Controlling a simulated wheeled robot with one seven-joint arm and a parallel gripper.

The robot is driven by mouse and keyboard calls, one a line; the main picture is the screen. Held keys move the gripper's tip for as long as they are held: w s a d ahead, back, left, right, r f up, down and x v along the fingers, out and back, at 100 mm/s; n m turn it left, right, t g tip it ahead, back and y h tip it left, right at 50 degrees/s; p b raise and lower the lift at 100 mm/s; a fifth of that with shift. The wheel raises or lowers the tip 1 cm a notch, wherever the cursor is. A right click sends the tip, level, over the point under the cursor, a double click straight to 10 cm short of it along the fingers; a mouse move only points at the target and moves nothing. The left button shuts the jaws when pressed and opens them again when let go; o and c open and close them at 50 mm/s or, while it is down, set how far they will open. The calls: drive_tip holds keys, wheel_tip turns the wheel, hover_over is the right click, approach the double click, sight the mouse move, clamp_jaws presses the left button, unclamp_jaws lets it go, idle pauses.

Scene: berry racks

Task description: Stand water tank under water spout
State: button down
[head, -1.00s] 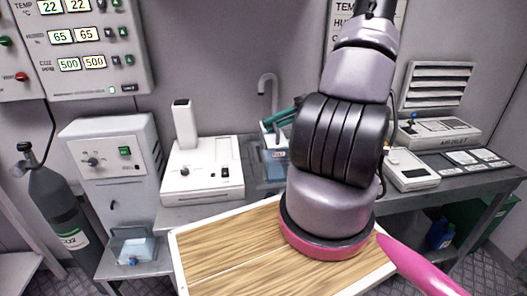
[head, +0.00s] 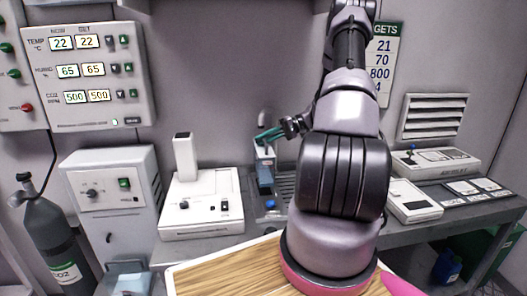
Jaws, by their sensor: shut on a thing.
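The water tank (head: 264,176) is a pale container with blue in its lower part and a teal handle on top. In the head view it hangs upright over the grey sink area, left of my arm. My gripper (head: 277,134) is shut on the teal handle; its fingertips are small and partly hidden. The grey hooked water spout (head: 262,117) stands just behind and above the tank, and its lower part is hidden by tank and gripper. I cannot tell whether the tank's bottom touches the sink (head: 285,185).
A white bench instrument (head: 201,205) stands left of the sink. A white cabinet (head: 115,205) and a gas cylinder (head: 52,230) are farther left. A white device (head: 412,203) lies right of my arm. A wooden-topped board (head: 225,275) is in front.

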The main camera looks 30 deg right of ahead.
wheel_tip(320, 180, down, 4)
drive_tip(key=shift+f, duration=0.15)
drive_tip(key=shift+w+f, duration=0.2)
drive_tip(key=shift+f, duration=0.05)
drive_tip(key=c, duration=0.9)
unclamp_jaws()
drive_tip(key=shift+f, duration=0.15)
approach(270, 147)
drive_tip(key=shift+w+a+f, duration=0.15)
drive_tip(key=shift+w+f, duration=0.2)
drive_tip(key=shift+w, duration=0.1)
drive_tip(key=shift+s, duration=0.1)
